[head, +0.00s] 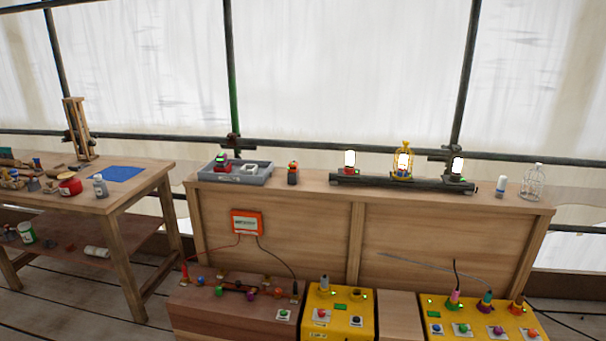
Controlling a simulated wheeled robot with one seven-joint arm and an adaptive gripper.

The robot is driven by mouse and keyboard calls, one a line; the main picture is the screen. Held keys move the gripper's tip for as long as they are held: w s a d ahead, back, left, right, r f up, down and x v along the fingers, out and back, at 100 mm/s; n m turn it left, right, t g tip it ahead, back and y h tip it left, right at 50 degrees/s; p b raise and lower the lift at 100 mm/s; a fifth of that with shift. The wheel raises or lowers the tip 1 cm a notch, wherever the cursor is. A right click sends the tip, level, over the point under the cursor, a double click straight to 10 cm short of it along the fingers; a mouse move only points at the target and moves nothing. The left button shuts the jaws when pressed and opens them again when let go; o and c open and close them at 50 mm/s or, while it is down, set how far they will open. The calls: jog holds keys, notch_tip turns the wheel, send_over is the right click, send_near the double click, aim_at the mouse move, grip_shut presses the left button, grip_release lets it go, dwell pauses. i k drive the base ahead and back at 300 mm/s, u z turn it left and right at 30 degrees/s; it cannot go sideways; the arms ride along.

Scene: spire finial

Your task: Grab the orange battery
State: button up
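A small dark grey block with an orange-red top (293,173) stands upright on the wooden bench top, just right of the grey tray. It looks like the orange battery, but it is too small to read any label. Nothing touches it and its front is unobstructed. My gripper is not in view.
The grey tray (258,180) holds a few small items. Right of the block is a dark rail (400,183) with lit lamps. An orange box (247,223) with wires hangs on the bench front. Yellow control boxes (340,325) stand below. A cluttered table (140,180) is left.

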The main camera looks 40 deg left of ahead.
aim_at(293, 174)
jog(key=u, duration=0.2)
jog(key=i, duration=1.65)
jog(key=u, duration=1.65)
jog(key=i, duration=0.75)
jog(key=u, duration=0.8)
